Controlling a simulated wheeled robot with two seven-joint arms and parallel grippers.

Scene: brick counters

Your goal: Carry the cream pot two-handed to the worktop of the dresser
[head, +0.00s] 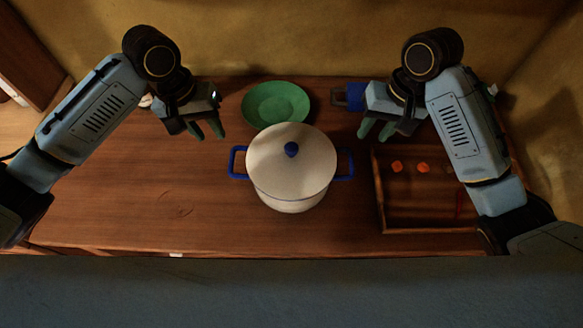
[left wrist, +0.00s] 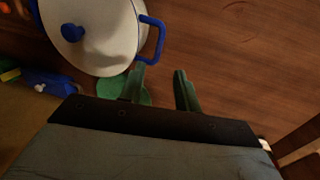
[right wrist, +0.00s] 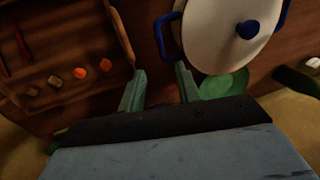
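The cream pot (head: 290,185) stands upright on a brown wooden worktop (head: 140,200), its lid on with a blue knob. Its blue handles stick out left (head: 237,162) and right (head: 346,164). My left gripper (head: 208,132) is open and empty, above and to the left of the pot, apart from it. In the left wrist view its fingers (left wrist: 160,90) are spread just off the near handle (left wrist: 153,38). My right gripper (head: 377,130) is open and empty, above and to the right of the pot. The right wrist view shows a handle (right wrist: 163,38) beyond its spread fingers (right wrist: 158,88).
A green plate (head: 262,104) lies behind the pot. A wooden tray (head: 383,215) with small orange pieces (head: 423,168) lies to the right. A blue object (head: 354,93) is behind my right gripper. The worktop's left side is clear; a wall closes the back.

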